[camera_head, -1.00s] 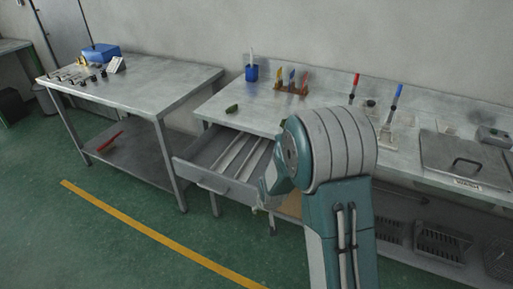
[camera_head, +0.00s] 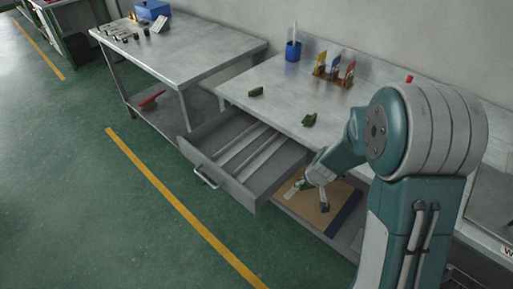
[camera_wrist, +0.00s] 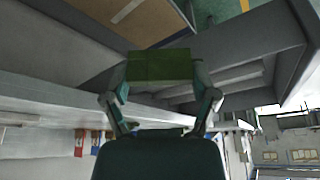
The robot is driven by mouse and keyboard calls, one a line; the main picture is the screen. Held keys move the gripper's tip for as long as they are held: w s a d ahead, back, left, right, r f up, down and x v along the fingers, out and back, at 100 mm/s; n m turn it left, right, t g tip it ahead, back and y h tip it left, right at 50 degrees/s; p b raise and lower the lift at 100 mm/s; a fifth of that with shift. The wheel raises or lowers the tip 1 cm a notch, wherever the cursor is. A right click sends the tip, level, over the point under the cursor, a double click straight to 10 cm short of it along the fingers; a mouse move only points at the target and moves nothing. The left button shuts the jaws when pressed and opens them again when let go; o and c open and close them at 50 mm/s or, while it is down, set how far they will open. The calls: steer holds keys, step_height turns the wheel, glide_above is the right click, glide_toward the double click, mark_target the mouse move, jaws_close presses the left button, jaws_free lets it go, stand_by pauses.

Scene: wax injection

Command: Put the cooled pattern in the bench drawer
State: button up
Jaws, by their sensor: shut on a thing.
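A green block-shaped pattern (camera_wrist: 160,66) sits between the two fingers of my gripper (camera_wrist: 160,80) in the wrist view. My gripper also shows in the head view (camera_head: 311,197), low beside the right front corner of the drawer; I cannot make out the held pattern there. The bench drawer (camera_head: 280,166) is pulled open, with pale lengthwise strips inside and no pattern visible in it. Its handle (camera_head: 206,178) faces the aisle. Two other green pieces, one farther left (camera_head: 256,92) and one nearer my arm (camera_head: 309,119), lie on the bench top.
The steel bench (camera_head: 290,85) carries a blue cup (camera_head: 293,51) and a rack of coloured tools (camera_head: 333,70). A brown board (camera_head: 308,213) lies on the shelf below, under my gripper. A second table (camera_head: 190,48) stands left. Green floor left of the drawer is clear.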

steer(key=s+a+r+n+g+y, duration=0.1)
steer(key=s+a+r+n+y, duration=0.2)
steer(key=a+n, duration=0.4)
glide_above(267, 176)
steer(key=d, duration=0.1)
steer(key=shift+g+h, duration=0.3)
steer(key=shift+h, duration=0.1)
steer(key=f, duration=0.5)
steer(key=s+f, duration=0.1)
steer(key=f, duration=0.2)
steer(key=shift+f, duration=0.1)
steer(key=x, duration=0.3)
steer(key=shift+s+d+f, duration=0.15)
steer(key=shift+d+f, duration=0.05)
steer(key=shift+f, duration=0.1)
steer(key=o, duration=1)
steer(key=shift+d, duration=0.1)
steer(key=shift+c, duration=0.2)
